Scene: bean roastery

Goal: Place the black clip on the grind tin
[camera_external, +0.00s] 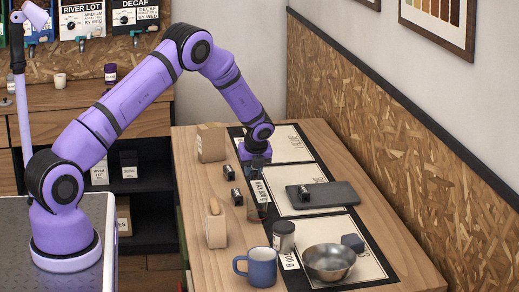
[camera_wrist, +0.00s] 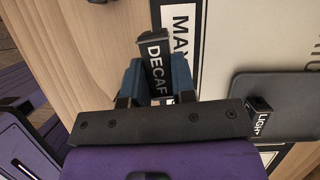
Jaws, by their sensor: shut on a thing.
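My gripper (camera_external: 254,175) points down over the left edge of the mats. In the wrist view its blue fingers (camera_wrist: 157,82) are shut on a black clip (camera_wrist: 154,62) with a white DECAF label. The held clip is hard to make out in the external view. A dark round tin with a grey lid (camera_external: 283,234), seemingly the grind tin, stands upright near the front mat, apart from my gripper. It is out of the wrist view. Two other black clips (camera_external: 229,172) (camera_external: 238,197) lie on the wood to the left.
A dark tray (camera_external: 340,194) bears another clip (camera_external: 304,193), labelled LIGHT in the wrist view (camera_wrist: 260,112). A blue mug (camera_external: 262,267), a steel bowl (camera_external: 329,262) and a small tan bag (camera_external: 216,230) stand in front. A larger bag (camera_external: 211,143) stands behind. The back mat is clear.

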